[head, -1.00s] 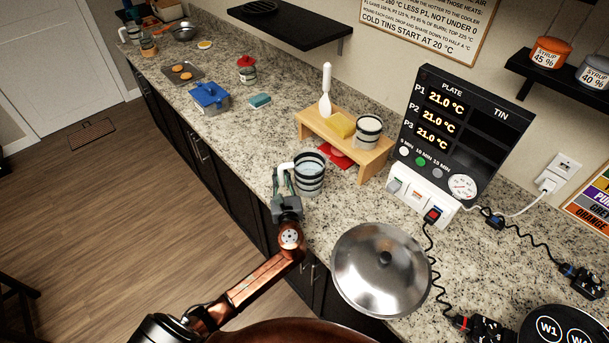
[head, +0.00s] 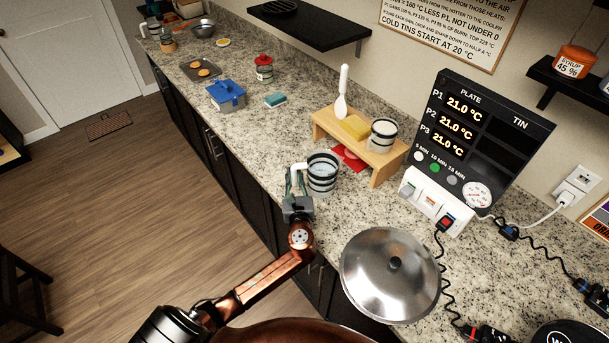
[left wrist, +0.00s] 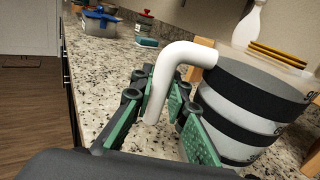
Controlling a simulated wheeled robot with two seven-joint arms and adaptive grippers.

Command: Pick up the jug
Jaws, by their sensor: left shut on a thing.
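The jug (head: 322,177) is white with black bands and has a white handle. It is upright at the counter's front edge. My left gripper (head: 297,188) is shut on its handle, at the jug's left side. In the left wrist view, the white handle (left wrist: 170,75) passes between the green-padded fingers (left wrist: 160,118), and the jug's banded body (left wrist: 245,110) is at the right. I cannot tell whether the jug's base touches the counter. My right gripper is not in view.
A steel-lidded pot (head: 390,285) is at the front right. A blue-lidded box (head: 226,96) is farther left. Counter between box and jug is clear.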

